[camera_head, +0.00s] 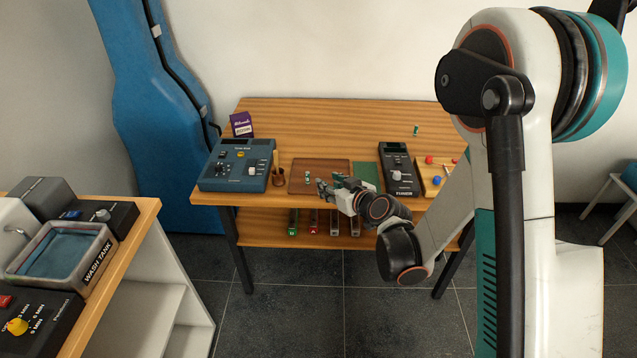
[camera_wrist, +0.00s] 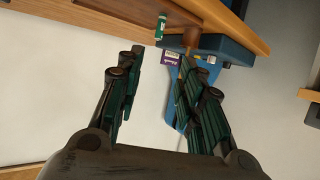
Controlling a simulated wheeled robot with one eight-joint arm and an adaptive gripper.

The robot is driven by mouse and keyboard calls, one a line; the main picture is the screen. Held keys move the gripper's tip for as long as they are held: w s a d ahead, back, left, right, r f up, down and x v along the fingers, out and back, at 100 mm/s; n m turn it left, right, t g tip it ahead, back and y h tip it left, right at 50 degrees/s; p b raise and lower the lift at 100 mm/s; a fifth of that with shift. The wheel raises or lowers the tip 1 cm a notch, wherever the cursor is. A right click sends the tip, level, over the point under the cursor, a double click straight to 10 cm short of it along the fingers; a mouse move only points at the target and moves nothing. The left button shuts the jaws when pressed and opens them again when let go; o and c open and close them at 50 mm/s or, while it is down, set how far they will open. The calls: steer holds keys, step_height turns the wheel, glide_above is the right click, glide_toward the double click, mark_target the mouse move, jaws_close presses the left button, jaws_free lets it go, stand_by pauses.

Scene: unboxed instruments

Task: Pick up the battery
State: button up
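A small green and white battery (camera_head: 307,177) lies on the brown tray (camera_head: 302,186) on the wooden table. A battery also shows near the top of the wrist view (camera_wrist: 160,26), beyond the fingertips and between their lines. My gripper (camera_head: 328,187) is just right of the battery, over the tray's front right part. In the wrist view its fingers (camera_wrist: 158,70) are spread with nothing between them, so it is open and apart from the battery. Another small green and white upright piece (camera_head: 416,130) stands at the table's back right; I cannot tell if it is a battery.
A blue instrument (camera_head: 238,165) and a copper-colored cup (camera_head: 278,177) stand left of the tray. A green mat (camera_head: 366,174) and a dark instrument (camera_head: 398,168) are right. A purple box (camera_head: 241,124) stands behind. The table's back middle is clear.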

steer(key=b, duration=0.2)
glide_toward(308, 173)
steer(key=shift+x, duration=1.2)
steer(key=shift+b+x, duration=1.4)
steer(key=shift+x, duration=1.5)
steer(key=shift+d, duration=0.1)
steer(key=shift+c, duration=0.4)
jaws_close()
